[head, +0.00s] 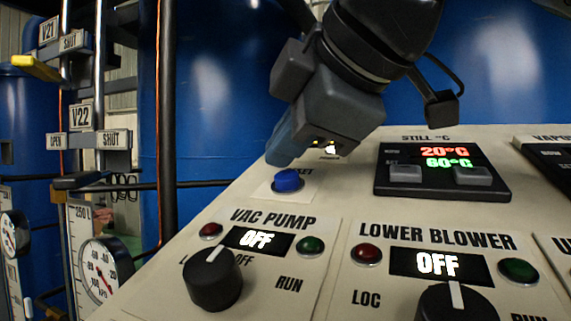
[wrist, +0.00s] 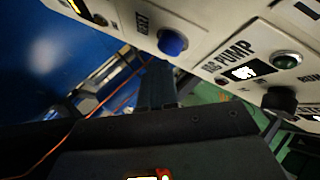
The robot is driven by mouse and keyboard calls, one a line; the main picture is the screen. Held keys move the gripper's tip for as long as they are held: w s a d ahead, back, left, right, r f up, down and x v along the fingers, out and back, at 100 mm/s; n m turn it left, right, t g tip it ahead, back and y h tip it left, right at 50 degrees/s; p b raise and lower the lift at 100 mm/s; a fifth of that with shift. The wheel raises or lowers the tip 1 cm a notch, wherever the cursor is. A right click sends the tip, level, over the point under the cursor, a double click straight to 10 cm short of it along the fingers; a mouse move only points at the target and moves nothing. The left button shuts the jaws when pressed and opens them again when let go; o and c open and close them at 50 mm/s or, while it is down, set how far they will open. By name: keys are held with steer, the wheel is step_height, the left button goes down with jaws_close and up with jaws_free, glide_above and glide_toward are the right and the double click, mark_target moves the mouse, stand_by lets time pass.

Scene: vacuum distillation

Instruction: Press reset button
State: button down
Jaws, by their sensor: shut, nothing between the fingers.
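The blue round reset button (head: 287,180) sits on the beige sloped panel, above the VAC PUMP label. Its label is partly hidden by my gripper in the head view. In the wrist view the blue button (wrist: 172,43) is near the top middle, with a label beside it. My gripper (head: 279,157) is shut and empty, its fingertips just above the button in the head view. A small gap seems to show between them. In the wrist view the dark fingers (wrist: 158,85) point up the picture, their tips below and left of the button.
The VAC PUMP knob (head: 213,278) and LOWER BLOWER knob (head: 455,303) stick up from the panel's front. A STILL °C display (head: 443,170) is right of the button. Pipes with valve labels (head: 82,115), gauges and blue tanks stand left and behind.

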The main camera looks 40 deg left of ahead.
steer(key=shift+s+a+r+p, duration=0.15)
steer(key=shift+s+r+p, duration=0.1)
steer(key=shift+r+p, duration=0.5)
steer(key=r, duration=0.1)
steer(key=r+p, duration=0.1)
steer(key=s+r+p, duration=0.1)
steer(key=shift+d, duration=0.3)
